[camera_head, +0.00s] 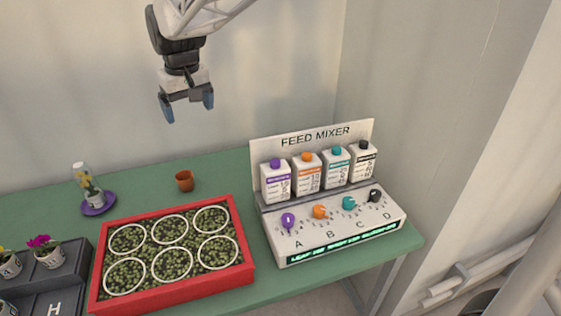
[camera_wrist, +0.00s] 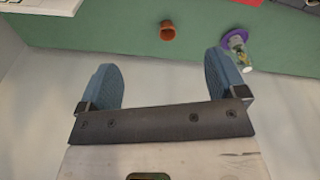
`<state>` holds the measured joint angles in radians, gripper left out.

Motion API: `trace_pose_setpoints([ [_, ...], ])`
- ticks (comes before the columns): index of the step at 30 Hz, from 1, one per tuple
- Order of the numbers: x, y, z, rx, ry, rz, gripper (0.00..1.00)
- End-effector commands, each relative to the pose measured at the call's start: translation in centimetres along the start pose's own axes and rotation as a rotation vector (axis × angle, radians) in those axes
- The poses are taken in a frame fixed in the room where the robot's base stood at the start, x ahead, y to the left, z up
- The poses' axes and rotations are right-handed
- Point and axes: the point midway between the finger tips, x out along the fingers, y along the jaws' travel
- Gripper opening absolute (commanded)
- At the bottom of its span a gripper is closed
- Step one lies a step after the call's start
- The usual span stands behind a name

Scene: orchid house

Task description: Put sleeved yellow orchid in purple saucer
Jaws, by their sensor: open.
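The sleeved yellow orchid (camera_head: 89,187) stands in the purple saucer (camera_head: 99,207) at the back left of the green table. It has a clear sleeve and leans slightly. In the wrist view the orchid (camera_wrist: 241,60) and the saucer (camera_wrist: 233,37) show at the upper right, beyond the right finger. My gripper (camera_head: 187,108) is open and empty, high above the back of the table, to the right of the orchid. Its two blue fingers also show wide apart in the wrist view (camera_wrist: 172,84). Nothing is between them.
A small terracotta pot (camera_head: 184,181) stands right of the saucer. A red tray (camera_head: 246,246) with several white rings lies in front. A feed mixer (camera_head: 335,231) with bottles and knobs stands right. A dark crate (camera_head: 72,272) holds potted flowers at the left.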

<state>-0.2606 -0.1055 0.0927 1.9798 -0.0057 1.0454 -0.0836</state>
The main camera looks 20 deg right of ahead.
Motion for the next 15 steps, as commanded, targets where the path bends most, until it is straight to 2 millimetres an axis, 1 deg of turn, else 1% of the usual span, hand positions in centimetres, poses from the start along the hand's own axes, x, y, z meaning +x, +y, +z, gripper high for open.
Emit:
trace_pose_setpoints([
  [1,-0.3,0.6,1.6,0.016,0.005,0.002,0.9],
  [5,-0.6,1.9,5.3,0.053,0.015,0.007,0.9],
  [6,-0.6,2.2,6.5,0.065,0.017,0.009,0.9],
  [15,-0.5,4.2,15.2,0.152,0.041,0.021,0.9],
])
